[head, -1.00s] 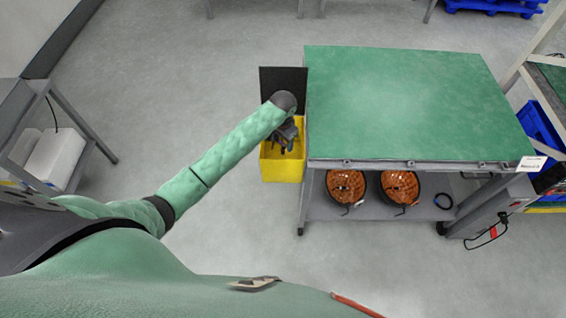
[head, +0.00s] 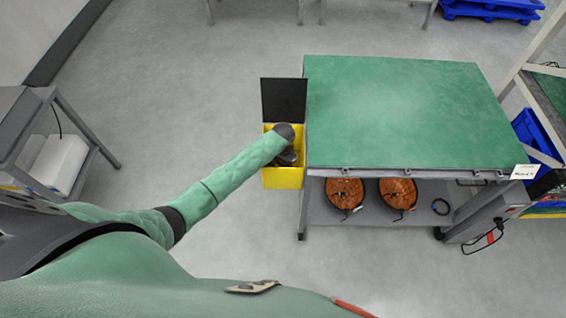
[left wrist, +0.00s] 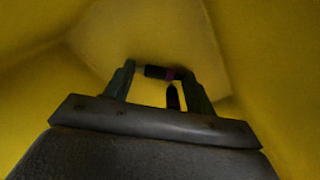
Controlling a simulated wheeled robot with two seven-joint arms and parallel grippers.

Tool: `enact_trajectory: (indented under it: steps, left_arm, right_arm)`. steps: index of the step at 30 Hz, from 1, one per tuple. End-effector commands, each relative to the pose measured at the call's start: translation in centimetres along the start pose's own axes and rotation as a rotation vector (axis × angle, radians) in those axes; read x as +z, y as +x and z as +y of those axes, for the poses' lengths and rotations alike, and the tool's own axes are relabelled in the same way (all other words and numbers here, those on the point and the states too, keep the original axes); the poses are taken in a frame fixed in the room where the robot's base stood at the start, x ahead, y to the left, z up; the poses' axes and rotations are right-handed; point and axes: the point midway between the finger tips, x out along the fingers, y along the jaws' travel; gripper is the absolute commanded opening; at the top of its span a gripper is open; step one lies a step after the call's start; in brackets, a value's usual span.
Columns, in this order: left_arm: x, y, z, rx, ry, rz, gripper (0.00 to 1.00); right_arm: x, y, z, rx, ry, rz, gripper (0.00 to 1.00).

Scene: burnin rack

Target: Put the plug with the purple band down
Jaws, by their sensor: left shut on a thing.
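The plug with the purple band (left wrist: 156,72) is a small dark piece, and its purple band shows near its right end in the left wrist view. My left gripper (left wrist: 158,78) is shut on it, with one finger at each end. A second dark, upright piece shows just below the band; I cannot tell whether it belongs to the plug. Yellow walls surround the gripper there. In the head view my left gripper (head: 288,157) is down in the yellow bin (head: 283,179), mostly hidden by its own wrist, and the plug is hidden. My right gripper is not in view.
The bin's dark upright lid (head: 283,98) stands behind it. A green-topped table (head: 410,110) is just right of the bin, its top clear. A grey stand is at the far left.

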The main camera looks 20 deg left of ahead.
Motion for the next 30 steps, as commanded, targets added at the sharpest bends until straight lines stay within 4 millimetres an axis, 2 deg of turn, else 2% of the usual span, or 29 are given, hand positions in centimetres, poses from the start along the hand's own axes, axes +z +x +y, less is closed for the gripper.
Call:
enact_trajectory:
  steps: [10, 11, 14, 25, 30]
  left_arm:
    - [0.0, 0.3, 0.0, 0.000, 0.000, 0.000, 0.31]
    - [0.0, 0.3, 0.0, 0.000, 0.000, 0.000, 0.59]
    - [0.0, 0.3, 0.0, 0.000, 0.000, 0.000, 0.77]
    - [0.0, -0.1, 0.0, 0.000, 0.000, 0.001, 0.77]
    - [-0.1, -2.0, 0.0, 0.000, 0.001, 0.003, 0.77]
  right_arm:
    - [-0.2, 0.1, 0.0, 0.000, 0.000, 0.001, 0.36]
    - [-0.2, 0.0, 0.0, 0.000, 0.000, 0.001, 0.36]
    - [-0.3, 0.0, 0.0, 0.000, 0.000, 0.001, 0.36]
    - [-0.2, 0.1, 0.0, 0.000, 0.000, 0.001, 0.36]
    - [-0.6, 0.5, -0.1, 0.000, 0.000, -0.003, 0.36]
